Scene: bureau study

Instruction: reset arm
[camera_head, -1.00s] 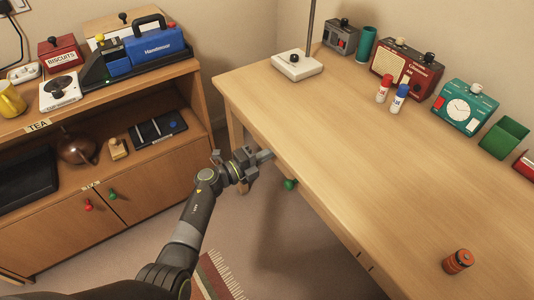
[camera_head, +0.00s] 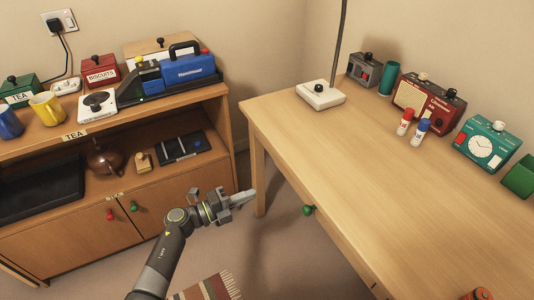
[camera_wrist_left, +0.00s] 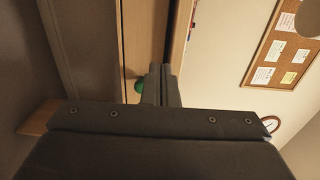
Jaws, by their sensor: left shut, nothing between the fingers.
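My left gripper (camera_head: 243,198) is shut and empty. It hangs over the floor in the gap between the low cabinet and the desk, left of the desk's near edge and apart from it. In the left wrist view its two fingers (camera_wrist_left: 160,86) lie together, with the green drawer knob (camera_wrist_left: 139,85) just beyond them. In the head view that green knob (camera_head: 309,210) is on the desk's front, right of my gripper and not touched by it. My right gripper is not in view.
The wooden desk (camera_head: 330,145) holds a lamp base (camera_head: 320,95), a red radio (camera_head: 428,103), a teal clock (camera_head: 487,144) and two small bottles. The cabinet (camera_head: 60,235) at left carries a blue case (camera_head: 187,70) and several tins. A striped rug (camera_head: 212,287) lies on the floor.

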